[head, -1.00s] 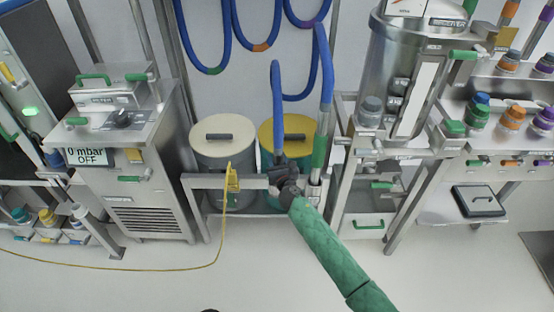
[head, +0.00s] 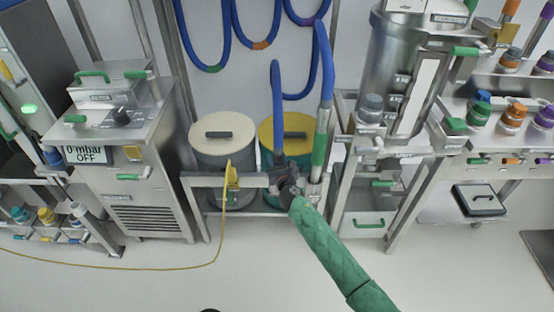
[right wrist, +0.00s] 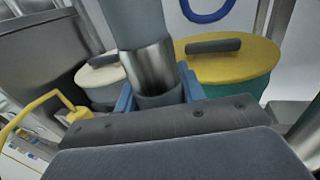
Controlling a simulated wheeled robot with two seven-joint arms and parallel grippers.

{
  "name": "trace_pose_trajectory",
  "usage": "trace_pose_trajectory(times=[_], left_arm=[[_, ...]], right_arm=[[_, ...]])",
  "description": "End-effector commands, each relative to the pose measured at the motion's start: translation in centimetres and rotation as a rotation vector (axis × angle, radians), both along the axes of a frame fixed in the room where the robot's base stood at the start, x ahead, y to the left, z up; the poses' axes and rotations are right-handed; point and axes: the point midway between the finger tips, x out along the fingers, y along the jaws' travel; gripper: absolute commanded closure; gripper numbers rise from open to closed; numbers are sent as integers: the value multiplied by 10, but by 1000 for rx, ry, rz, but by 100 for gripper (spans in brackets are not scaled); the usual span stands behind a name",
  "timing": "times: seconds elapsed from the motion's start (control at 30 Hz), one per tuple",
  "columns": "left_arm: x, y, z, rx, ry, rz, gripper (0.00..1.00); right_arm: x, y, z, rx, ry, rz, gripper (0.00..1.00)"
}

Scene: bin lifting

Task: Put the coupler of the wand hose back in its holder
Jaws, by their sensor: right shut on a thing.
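The coupler (right wrist: 150,70) of the wand hose is a bright metal sleeve with a dark grey lower end. It stands nearly upright between the blue fingertips of my right gripper (right wrist: 158,95), which is shut on it. In the head view my right gripper (head: 281,172) is at the rail in front of the yellow-lidded bin, with the blue hose (head: 277,110) rising from it. The wand (head: 320,148), with a green band, stands just to the right. I cannot make out the coupler's holder; the gripper hides part of the rail.
A cream-lidded bin (head: 222,138) and a yellow-lidded bin (head: 298,128) stand behind the metal rail (head: 205,181). A yellow clip (head: 231,177) with a cable hangs on the rail. Steel cabinets stand on both sides. The front floor (head: 200,285) is mostly clear.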

Motion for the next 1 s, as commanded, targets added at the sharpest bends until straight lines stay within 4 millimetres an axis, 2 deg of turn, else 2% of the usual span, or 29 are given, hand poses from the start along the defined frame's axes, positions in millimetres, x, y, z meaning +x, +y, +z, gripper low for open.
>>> trace_pose_trajectory(times=[0.97, 1.0], left_arm=[[0, 0, -2, 0, 0, 0, 58], [0, 0, -2, 0, 0, 0, 58]], right_arm=[[0, 0, -3, 1, 0, 0, 92], [0, 0, -3, 1, 0, 0, 53]])
